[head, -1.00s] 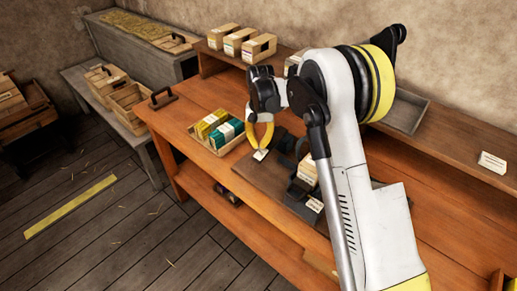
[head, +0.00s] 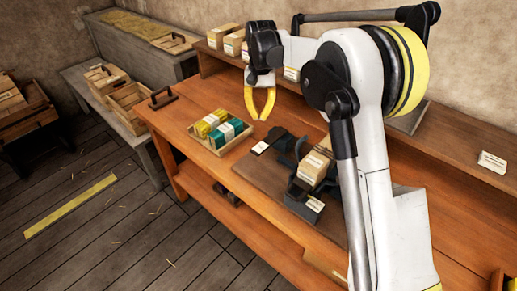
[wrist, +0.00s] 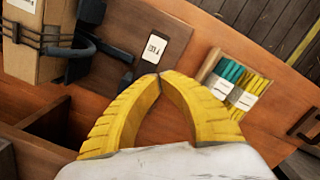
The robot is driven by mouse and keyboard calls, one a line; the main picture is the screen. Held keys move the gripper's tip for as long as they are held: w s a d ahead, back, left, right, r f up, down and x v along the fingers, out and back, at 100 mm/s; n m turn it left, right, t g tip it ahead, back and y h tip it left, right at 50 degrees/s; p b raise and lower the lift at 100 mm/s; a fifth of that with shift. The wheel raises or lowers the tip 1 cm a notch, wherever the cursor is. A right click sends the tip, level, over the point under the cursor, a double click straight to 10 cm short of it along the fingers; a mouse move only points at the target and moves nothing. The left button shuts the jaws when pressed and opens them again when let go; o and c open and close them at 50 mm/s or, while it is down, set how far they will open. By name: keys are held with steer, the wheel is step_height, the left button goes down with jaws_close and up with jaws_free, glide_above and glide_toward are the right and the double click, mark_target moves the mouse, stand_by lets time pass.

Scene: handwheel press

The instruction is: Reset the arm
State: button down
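My gripper (head: 261,117) hangs above the workbench (head: 190,108), with its yellow fingertips together and nothing between them. In the wrist view the fingertips of my gripper (wrist: 159,76) meet too. Below it a small labelled card (head: 260,147) lies on the brown base board (head: 262,176); the card also shows in the wrist view (wrist: 152,45), just beyond the fingertips and apart from them. A dark press (head: 302,191) stands on the board around a cardboard-coloured box (head: 315,165). The box is at the upper left of the wrist view (wrist: 38,38).
A wooden tray (head: 236,146) with yellow and teal bundles sits left of the board. Several boxes (head: 233,43) stand on the rear shelf, with a label card (head: 492,162) at right. A dark handle (head: 163,97) is at the bench's left end. Air around the gripper is clear.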

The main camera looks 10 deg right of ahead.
stand_by(0.3)
steer(key=s+d+r+n+t, duration=0.1)
steer(key=s+d+r+t, duration=0.35)
steer(key=s+r, duration=0.8)
steer(key=s+d+f+t, duration=0.2)
steer(key=s, duration=0.8)
steer(key=s+d+f+n+t, duration=0.1)
steer(key=s+d+f+t, duration=0.1)
steer(key=s, duration=0.8)
steer(key=shift+d+f, duration=0.6)
steer(key=shift+f, duration=0.25)
